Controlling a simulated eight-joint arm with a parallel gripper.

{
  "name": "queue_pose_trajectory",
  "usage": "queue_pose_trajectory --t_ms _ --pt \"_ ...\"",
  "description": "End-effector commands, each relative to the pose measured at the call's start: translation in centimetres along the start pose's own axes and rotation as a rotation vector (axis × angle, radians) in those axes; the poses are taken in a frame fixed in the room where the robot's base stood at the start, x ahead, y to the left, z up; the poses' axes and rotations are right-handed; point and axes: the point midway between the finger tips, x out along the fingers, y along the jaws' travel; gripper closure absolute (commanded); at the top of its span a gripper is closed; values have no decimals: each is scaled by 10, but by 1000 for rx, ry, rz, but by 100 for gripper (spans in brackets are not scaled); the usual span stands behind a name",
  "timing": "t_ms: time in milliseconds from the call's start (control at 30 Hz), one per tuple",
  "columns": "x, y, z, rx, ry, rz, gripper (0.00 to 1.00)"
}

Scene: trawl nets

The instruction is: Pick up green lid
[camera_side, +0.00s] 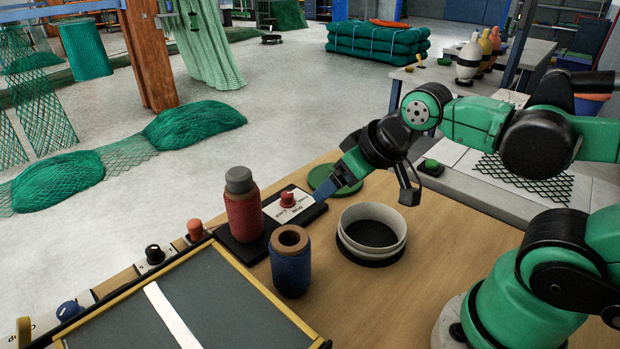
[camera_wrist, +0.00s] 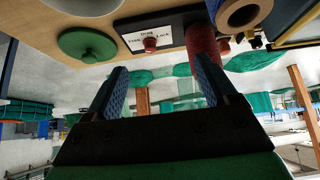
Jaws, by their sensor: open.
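The green lid (camera_side: 322,177) is a round, flat disc lying on the wooden table, behind the white round container (camera_side: 371,231) in the side view. In the wrist view the lid (camera_wrist: 86,46) shows at the upper left with a small knob at its centre. My gripper (camera_side: 378,193) is open and empty, above the table. In the side view one blue-padded finger hangs in front of part of the lid, hiding some of it. In the wrist view both blue-padded fingers of my gripper (camera_wrist: 160,84) are apart with nothing between them, and the lid is off to their left.
A red spool (camera_side: 243,213) stands on a black base beside a label panel with a red button (camera_side: 287,199). A blue spool (camera_side: 290,265) stands in front, near the yellow-edged grey panel (camera_side: 200,300). The table right of the container is clear.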

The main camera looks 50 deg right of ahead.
Motion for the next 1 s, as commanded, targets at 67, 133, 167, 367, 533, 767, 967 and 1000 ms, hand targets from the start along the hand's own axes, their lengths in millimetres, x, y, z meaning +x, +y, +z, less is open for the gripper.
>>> queue_pose_trajectory --t_ms 67,133,167,367,533,767,967,1000 --pt "0 0 0 0 0 0 21" --pt "0 0 -1 1 -2 1 21" --pt "0 1 -2 2 -5 2 21" --pt "4 19 -28 25 -76 33 21" --pt "23 51 -61 61 -187 65 21" --pt "69 106 -85 118 -338 84 21" --pt "112 151 -81 162 -444 81 21" --pt "118 158 -79 169 -459 79 21"
